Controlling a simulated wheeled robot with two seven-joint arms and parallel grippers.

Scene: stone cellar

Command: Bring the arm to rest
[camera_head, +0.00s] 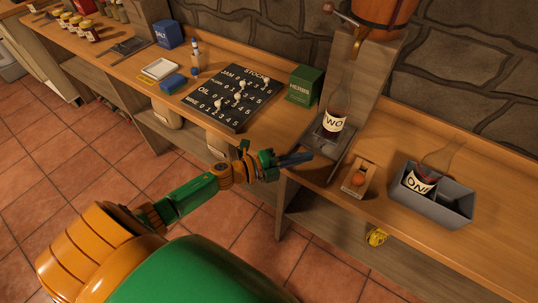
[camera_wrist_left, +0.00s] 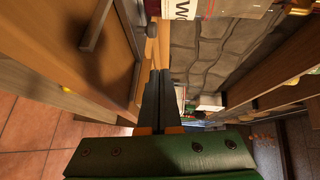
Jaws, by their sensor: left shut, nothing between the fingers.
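My left gripper (camera_head: 308,156) is shut and empty, at the front edge of the counter, left of and below the bottle labelled "WO" (camera_head: 334,120). Its two dark fingers (camera_wrist_left: 158,75) lie together in the left wrist view. That bottle stands upright on a dark base under the barrel; part of its label (camera_wrist_left: 190,8) shows at the top of the left wrist view. My left arm comes in from the lower left. My right gripper is not in view.
A grey crate (camera_head: 463,213) on the right holds a tilted bottle labelled "ON" (camera_head: 420,178). A small wooden holder (camera_head: 359,179) is between them. A stock board (camera_head: 208,118), a green herbs box (camera_head: 304,85) and a blue salt box (camera_head: 168,34) stand farther left. Tiled floor is open in front.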

